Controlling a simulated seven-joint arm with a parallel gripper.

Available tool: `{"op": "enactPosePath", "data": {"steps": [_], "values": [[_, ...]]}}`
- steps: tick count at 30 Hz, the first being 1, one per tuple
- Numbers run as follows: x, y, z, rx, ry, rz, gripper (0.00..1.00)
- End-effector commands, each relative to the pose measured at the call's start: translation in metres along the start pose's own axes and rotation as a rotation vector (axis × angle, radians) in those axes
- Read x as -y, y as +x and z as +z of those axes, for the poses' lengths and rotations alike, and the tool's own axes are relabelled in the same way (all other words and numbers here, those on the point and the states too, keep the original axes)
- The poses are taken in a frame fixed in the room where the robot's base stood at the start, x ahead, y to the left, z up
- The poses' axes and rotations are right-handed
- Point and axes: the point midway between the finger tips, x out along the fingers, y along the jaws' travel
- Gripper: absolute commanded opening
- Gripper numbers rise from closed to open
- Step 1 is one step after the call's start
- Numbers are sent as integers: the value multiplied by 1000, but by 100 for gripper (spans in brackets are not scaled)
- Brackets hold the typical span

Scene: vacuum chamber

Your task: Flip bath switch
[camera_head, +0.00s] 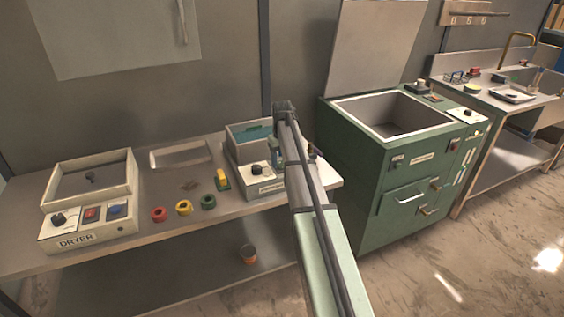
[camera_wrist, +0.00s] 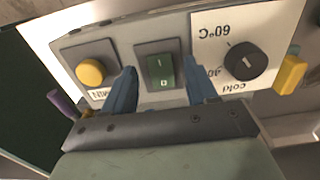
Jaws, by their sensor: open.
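The bath (camera_head: 237,130) is a pale box with teal liquid inside, on the bench in the head view. My arm reaches over its right side and hides part of its front. In the wrist view, the green rocker switch (camera_wrist: 160,72) sits on a grey plate on the panel, marked "I" and "0". My gripper (camera_wrist: 160,66) is open, with its two blue fingers on either side of the switch. Nothing is between them except the switch behind. I cannot tell whether the fingers touch the panel. In the head view the switch is hidden by my gripper.
A yellow button (camera_wrist: 90,71) is left of the switch. A black temperature knob (camera_wrist: 245,62) is close to the right finger. A dryer (camera_head: 80,232), coloured rings and a yellow block (camera_head: 222,180) stand on the bench. A green cabinet (camera_head: 357,170) stands right of my arm.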

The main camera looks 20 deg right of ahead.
Motion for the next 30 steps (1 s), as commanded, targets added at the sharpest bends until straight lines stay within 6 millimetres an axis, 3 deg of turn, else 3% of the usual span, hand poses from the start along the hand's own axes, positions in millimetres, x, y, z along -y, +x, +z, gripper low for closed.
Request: {"op": "enactPosePath", "data": {"steps": [14,30], "values": [[0,10,0,-1,0,0,57],[0,10,0,-1,0,0,6]]}}
